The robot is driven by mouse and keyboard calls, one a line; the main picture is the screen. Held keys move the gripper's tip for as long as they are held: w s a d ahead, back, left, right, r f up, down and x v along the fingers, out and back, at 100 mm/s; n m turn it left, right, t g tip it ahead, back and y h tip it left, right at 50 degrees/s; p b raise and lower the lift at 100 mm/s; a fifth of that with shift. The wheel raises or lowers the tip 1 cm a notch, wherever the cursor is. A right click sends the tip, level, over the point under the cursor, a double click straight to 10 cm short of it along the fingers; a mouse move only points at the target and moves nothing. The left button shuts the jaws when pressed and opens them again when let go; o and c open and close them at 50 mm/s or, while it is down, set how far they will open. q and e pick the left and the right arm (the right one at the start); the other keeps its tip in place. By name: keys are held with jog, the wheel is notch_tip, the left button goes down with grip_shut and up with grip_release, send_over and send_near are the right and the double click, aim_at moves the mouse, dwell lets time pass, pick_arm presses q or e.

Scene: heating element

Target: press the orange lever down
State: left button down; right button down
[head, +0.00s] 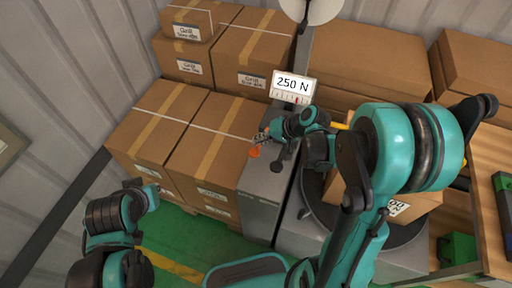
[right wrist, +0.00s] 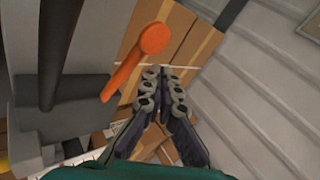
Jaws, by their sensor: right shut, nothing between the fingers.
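The orange lever (head: 254,152) sticks out from the left side of the grey machine (head: 263,190) in the head view. In the right wrist view the orange lever (right wrist: 137,60) is a slim bar with a round knob at its upper end. My right gripper (head: 263,136) is at the lever, over the machine's top left edge. In the right wrist view my right gripper (right wrist: 162,75) is shut and empty, with its fingertips just right of the lever and below the knob. I cannot tell whether they touch it.
A small sign reading 250 N (head: 292,86) stands behind my right gripper. Cardboard boxes (head: 190,135) are stacked left of and behind the machine. A box stands on the round dark plate (head: 405,240), partly behind my right arm. A wooden shelf (head: 487,205) is at right.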

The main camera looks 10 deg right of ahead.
aim_at(258, 152)
jog(key=shift+s+f+b, duration=0.1)
jog(key=shift+f+b, duration=0.3)
jog(key=shift+b, duration=0.05)
jog(key=shift+s+a+f+b, duration=0.15)
jog(key=shift+s+f+b, duration=0.05)
jog(key=shift+f+b, duration=0.55)
jog(key=shift+s+a+f+b, duration=0.15)
jog(key=shift+s+f+b, duration=0.1)
jog(key=shift+f+b, duration=0.4)
jog(key=shift+s+a+f+b, duration=0.15)
jog(key=shift+s+f+b, duration=0.05)
jog(key=shift+f+b, duration=0.55)
dwell(2.2)
dwell(0.5)
jog(key=shift+w+d+r+p, duration=0.15)
jog(key=shift+w+r+p, duration=0.1)
jog(key=shift+r+p, duration=0.55)
jog(key=shift+w+d+r+p, duration=0.25)
jog(key=shift+r+p, duration=0.35)
jog(key=shift+r, duration=0.3)
jog(key=shift+w+d+r+p, duration=0.1)
jog(key=shift+w+r+p, duration=0.2)
jog(key=shift+r+p, duration=0.5)
jog(key=shift+r, duration=0.1)
